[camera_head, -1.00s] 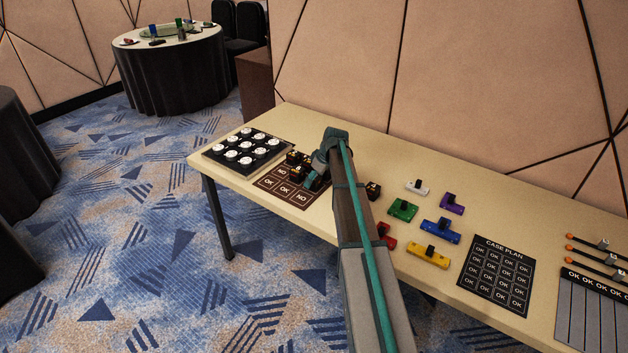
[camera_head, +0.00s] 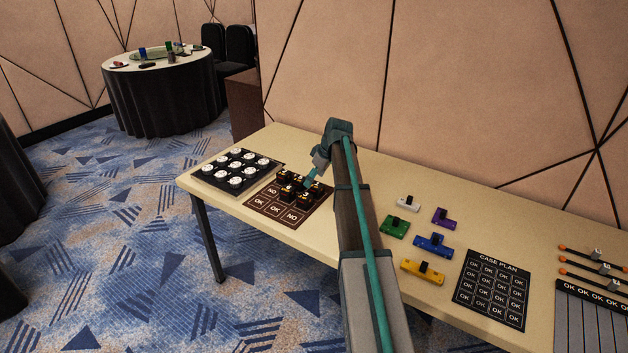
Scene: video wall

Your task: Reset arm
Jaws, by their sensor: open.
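My gripper (camera_head: 309,184) is at the end of my arm, above the brown OK/NO board (camera_head: 268,212) on the long table (camera_head: 230,200). It is open, and its fingertips are small and partly hidden. Several dark blocks (camera_head: 287,193) with light marks stand on the upper right part of the board, just below and beside the gripper. I cannot tell whether the fingertips touch any of them. My arm crosses the middle of the table and hides part of its surface.
A black tray of white round pieces (camera_head: 236,168) lies left of the board. Colored blocks, among them green (camera_head: 394,226), blue (camera_head: 433,245) and yellow (camera_head: 422,272), lie right of my arm. A CASE PLAN board (camera_head: 494,290) and a slatted rack (camera_head: 592,315) are farther right. The wall stands behind.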

